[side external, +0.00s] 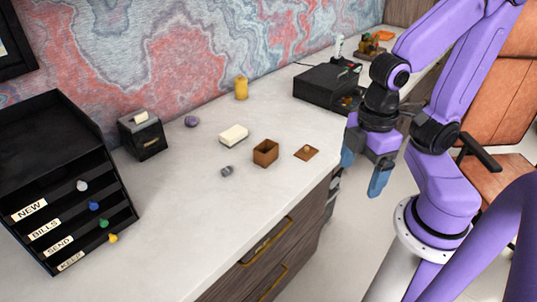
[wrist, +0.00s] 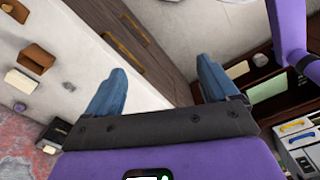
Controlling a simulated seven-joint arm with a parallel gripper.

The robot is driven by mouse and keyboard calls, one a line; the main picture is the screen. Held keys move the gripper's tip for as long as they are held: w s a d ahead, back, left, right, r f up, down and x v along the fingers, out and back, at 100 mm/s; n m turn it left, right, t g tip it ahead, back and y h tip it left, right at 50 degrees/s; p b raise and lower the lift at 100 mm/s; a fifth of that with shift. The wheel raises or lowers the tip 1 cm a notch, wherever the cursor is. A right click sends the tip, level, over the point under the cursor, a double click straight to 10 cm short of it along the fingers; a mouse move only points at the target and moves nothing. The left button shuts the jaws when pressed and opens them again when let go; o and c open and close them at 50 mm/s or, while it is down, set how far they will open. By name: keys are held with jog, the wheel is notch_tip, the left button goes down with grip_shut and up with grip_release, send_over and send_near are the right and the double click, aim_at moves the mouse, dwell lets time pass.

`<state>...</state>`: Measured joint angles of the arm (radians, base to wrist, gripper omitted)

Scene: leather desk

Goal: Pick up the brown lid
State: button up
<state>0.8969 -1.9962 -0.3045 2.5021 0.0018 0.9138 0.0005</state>
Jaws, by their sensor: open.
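The brown lid (side external: 306,153) is a small flat square with a round knob, lying on the white desktop near its front edge. It also shows at the top left corner of the wrist view (wrist: 14,10). An open brown box (side external: 265,152) stands just left of it, and also shows in the wrist view (wrist: 36,57). My gripper (side external: 364,165) has blue fingers, spread apart with nothing between them. It is to the right of the lid in the side view, apart from it. In the wrist view my gripper (wrist: 162,70) appears beyond the desk edge.
A cream block (side external: 233,135), a small grey object (side external: 227,171), a purple stone (side external: 191,121) and a yellow cylinder (side external: 241,88) are on the desk (side external: 185,210). A black letter rack (side external: 65,180) stands left. A black box (side external: 327,86) stands at the back. The desktop's front-left is clear.

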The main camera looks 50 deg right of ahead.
jog(key=shift+o, duration=0.6)
jog(key=w+m, duration=0.9)
jog(key=w, duration=0.4)
jog(key=m, duration=2.2)
send_over(305, 153)
notch_tip(305, 153, down, 10)
notch_tip(305, 153, down, 17)
jog(key=shift+a, duration=0.1)
jog(key=c, duration=1.1)
